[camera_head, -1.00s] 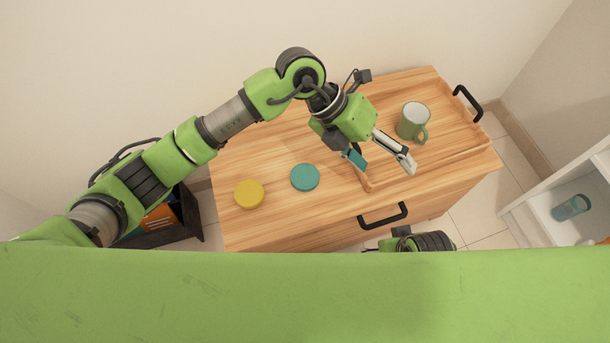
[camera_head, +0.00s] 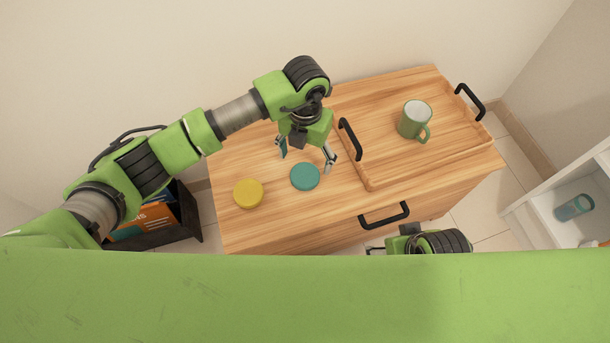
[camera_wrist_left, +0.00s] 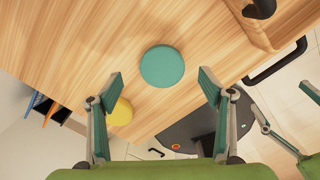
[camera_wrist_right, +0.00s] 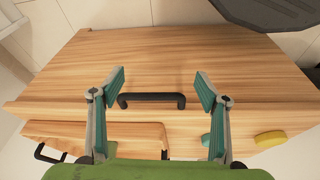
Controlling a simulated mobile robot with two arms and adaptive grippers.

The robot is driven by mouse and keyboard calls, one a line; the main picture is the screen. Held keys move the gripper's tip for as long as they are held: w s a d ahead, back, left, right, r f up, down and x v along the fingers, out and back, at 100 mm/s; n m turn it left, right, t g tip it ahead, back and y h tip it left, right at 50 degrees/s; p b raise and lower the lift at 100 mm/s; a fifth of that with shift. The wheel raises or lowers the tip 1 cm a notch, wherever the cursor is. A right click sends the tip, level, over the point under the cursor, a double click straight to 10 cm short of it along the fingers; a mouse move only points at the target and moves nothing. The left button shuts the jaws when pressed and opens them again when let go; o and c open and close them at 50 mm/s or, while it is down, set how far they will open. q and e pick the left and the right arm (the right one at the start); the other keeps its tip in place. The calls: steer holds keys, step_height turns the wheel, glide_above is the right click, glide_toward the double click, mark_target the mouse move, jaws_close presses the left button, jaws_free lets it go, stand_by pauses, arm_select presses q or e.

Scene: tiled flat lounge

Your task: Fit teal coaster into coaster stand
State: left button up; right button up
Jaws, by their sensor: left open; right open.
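The teal coaster (camera_head: 305,177) is a round disc lying flat on the wooden cabinet top. My left gripper (camera_head: 306,157) is open and empty just behind and above it. In the left wrist view the coaster (camera_wrist_left: 162,66) shows between and beyond the spread fingers. A yellow round disc (camera_head: 248,194) lies to its left; I cannot tell whether it belongs to a stand. I see nothing clearly recognisable as a coaster stand. My right gripper (camera_wrist_right: 160,78) is open and empty in front of the cabinet; its finger partly hides the teal coaster.
A wooden tray (camera_head: 375,184) with black handles holds a green mug (camera_head: 414,119) on the right of the cabinet top. A drawer handle (camera_head: 384,215) sticks out in front. A dark crate (camera_head: 190,222) stands left, a white shelf (camera_head: 540,215) right.

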mark_target(305, 174)
arm_select(q)
steer(key=f, duration=0.2)
steer(key=s+f+b, duration=0.1)
steer(key=f, duration=0.1)
steer(key=shift+s+f, duration=0.1)
steer(key=shift+f, duration=0.55)
arm_select(e)
steer(key=v, duration=0.3)
steer(key=shift+s+r, duration=0.1)
steer(key=shift+r, duration=0.2)
arm_select(q)
steer(key=c, duration=1.2)
